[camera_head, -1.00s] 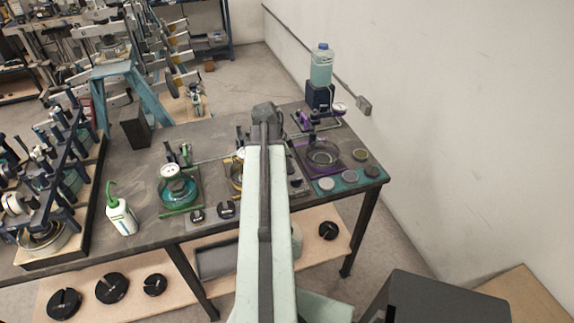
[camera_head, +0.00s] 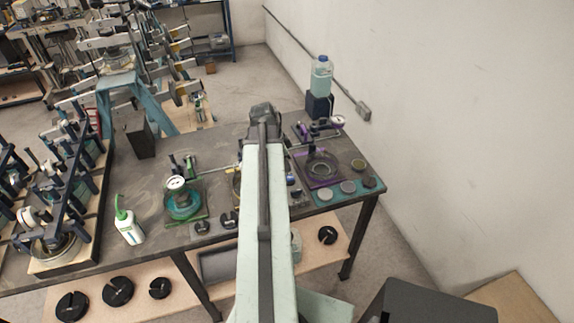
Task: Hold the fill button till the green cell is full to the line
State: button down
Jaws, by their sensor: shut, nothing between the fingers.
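The green cell (camera_head: 184,205) is a round clear dish on a green base, left of my arm on the bench. A white-faced dial gauge (camera_head: 176,182) stands over its back edge. The liquid level and the line are too small to read. I cannot make out which part is the fill button. My light-green arm (camera_head: 264,220) reaches from the bottom edge up over the bench and ends in a dark joint (camera_head: 262,112). My gripper's fingers do not show; the arm hides them. The arm also covers most of a yellow-based cell (camera_head: 237,182).
A purple-based cell (camera_head: 320,170) stands right of the arm, with a liquid bottle (camera_head: 321,75) behind it. Small round pots (camera_head: 348,187) sit on a teal mat. A green-capped squeeze bottle (camera_head: 129,229) and crowded racks (camera_head: 62,215) stand left. A white wall (camera_head: 470,130) bounds the right.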

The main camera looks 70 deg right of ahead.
jog(key=p+v, duration=0.5)
jog(key=v, duration=0.2)
jog(key=shift+r+p, duration=0.35)
jog(key=shift+d, duration=0.1)
jog(key=w+a+f+n+t+b, duration=0.1)
jog(key=w+a+f+n+b, duration=0.2)
jog(key=w+a+n, duration=0.55)
jog(key=w+a+f+n+t+b, duration=0.1)
jog(key=w+a+f+n+b, duration=0.25)
jog(key=w+a, duration=0.95)
jog(key=w+a+f+n+b, duration=0.1)
jog(key=a+n, duration=0.4)
jog(key=a, duration=0.6)
jog(key=w+a+f+n+y+b, duration=0.1)
jog(key=w+a+n, duration=0.4)
jog(key=a, duration=0.6)
jog(key=w+a+f+n+y+b, duration=0.1)
jog(key=w+a+f+n+b, duration=0.2)
jog(key=a, duration=0.8)
jog(key=w+f+n, duration=0.1)
jog(key=w+n, duration=0.1)
jog(key=n, duration=0.1)
jog(key=shift+t, duration=0.3)
jog(key=shift+f, duration=0.15)
